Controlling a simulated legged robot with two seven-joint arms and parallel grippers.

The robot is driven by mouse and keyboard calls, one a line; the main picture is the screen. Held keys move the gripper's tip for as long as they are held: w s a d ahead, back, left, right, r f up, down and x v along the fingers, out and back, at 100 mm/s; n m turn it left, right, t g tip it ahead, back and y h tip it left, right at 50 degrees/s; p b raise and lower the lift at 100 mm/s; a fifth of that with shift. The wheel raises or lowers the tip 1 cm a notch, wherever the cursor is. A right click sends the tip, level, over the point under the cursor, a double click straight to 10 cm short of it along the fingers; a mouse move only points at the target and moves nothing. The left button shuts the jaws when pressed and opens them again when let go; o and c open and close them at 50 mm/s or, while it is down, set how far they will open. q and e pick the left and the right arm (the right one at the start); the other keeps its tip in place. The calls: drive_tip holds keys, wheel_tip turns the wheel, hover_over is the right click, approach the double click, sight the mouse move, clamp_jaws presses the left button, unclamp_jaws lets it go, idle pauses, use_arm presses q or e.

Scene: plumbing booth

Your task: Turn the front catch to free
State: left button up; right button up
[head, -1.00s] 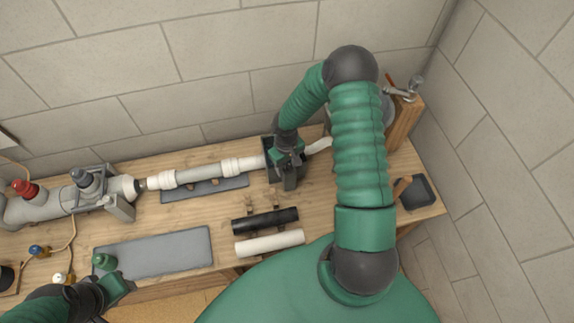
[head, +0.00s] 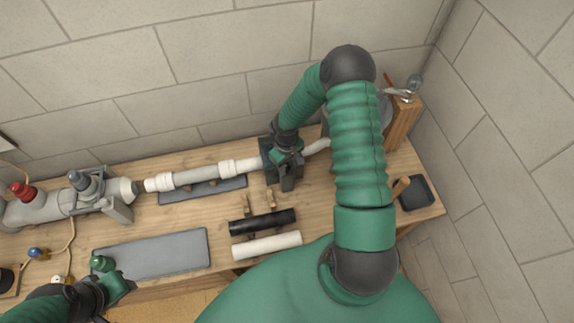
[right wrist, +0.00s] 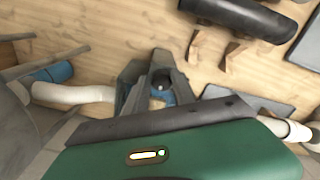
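A dark pipe clamp block (head: 268,148) sits at the right end of the white and grey pipe line, at the back of the bench. My right gripper (head: 288,172) is at its front and partly covers it. In the right wrist view, dark grey finger-like parts stand on both sides of a small dark round knob (right wrist: 161,82) with blue below it. This may be the front catch; contact and finger gap are unclear.
A black tube (head: 262,221) and a white tube (head: 267,245) lie on wooden supports in front of the clamp. A grey mat (head: 165,254) lies front left. A dark tray (head: 416,191) is at the right edge. Walls close in behind and right.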

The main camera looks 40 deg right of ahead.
drive_tip(key=o, duration=0.4)
drive_tip(key=shift+c, duration=0.2)
drive_tip(key=shift+w+a, duration=0.1)
wheel_tip(320, 180, up, 17)
drive_tip(key=b, duration=0.1)
drive_tip(key=shift+a+f, duration=0.15)
drive_tip(key=shift+a, duration=0.05)
drive_tip(key=shift+d+b, duration=0.15)
drive_tip(key=shift+b, duration=0.15)
